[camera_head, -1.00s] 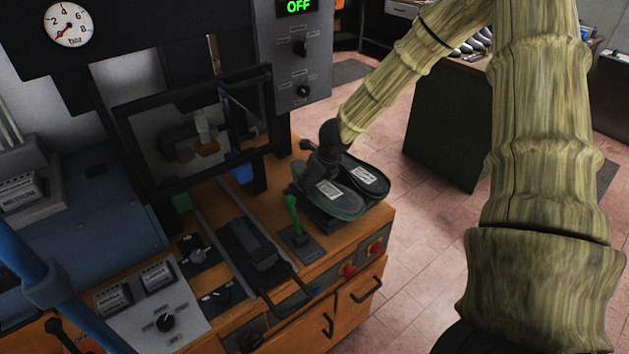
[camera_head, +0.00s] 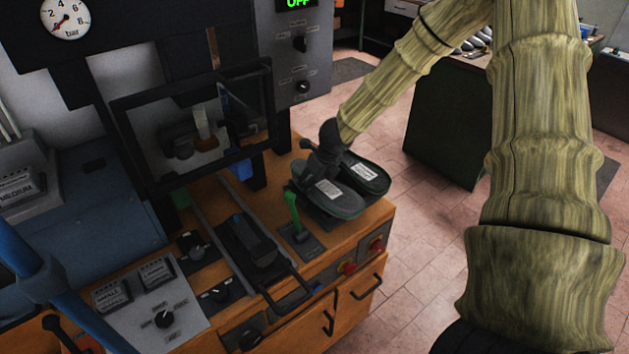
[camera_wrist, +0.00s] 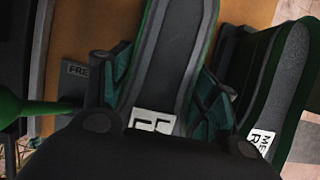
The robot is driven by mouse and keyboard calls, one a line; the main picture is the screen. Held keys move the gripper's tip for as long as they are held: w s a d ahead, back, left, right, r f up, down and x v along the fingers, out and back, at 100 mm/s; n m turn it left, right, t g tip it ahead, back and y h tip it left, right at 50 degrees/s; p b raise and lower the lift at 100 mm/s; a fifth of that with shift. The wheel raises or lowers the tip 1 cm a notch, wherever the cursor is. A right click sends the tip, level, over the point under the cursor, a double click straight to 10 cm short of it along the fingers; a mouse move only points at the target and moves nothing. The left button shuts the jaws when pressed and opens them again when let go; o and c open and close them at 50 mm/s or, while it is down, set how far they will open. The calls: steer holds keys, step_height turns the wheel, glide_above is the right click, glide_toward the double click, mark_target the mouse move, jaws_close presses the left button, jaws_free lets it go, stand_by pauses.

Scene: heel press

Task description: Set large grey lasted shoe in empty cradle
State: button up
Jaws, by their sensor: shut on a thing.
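My gripper (camera_head: 330,163) is shut on a lasted shoe (camera_head: 340,203) that lies sole up, with a dark grey sole, a dark edge and a white label. In the wrist view the fingers (camera_wrist: 162,95) flank this shoe (camera_wrist: 172,60), whose label shows the letter L. I cannot tell whether it is clear of its support. A dark cradle (camera_head: 250,240) with a handle in front sits on the slide to the left, with no shoe on it.
A second, similar shoe (camera_head: 372,172) lies close on the right; its wrist-view label (camera_wrist: 262,142) reads ME and R. A green lever (camera_head: 292,210) stands between the held shoe and the cradle. The press frame (camera_head: 195,125) rises behind the cradle.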

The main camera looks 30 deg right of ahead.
steer(key=shift+f+b, duration=0.45)
steer(key=shift+f, duration=0.05)
stand_by(0.6)
steer(key=o, duration=1.3)
steer(key=shift+v, duration=6)
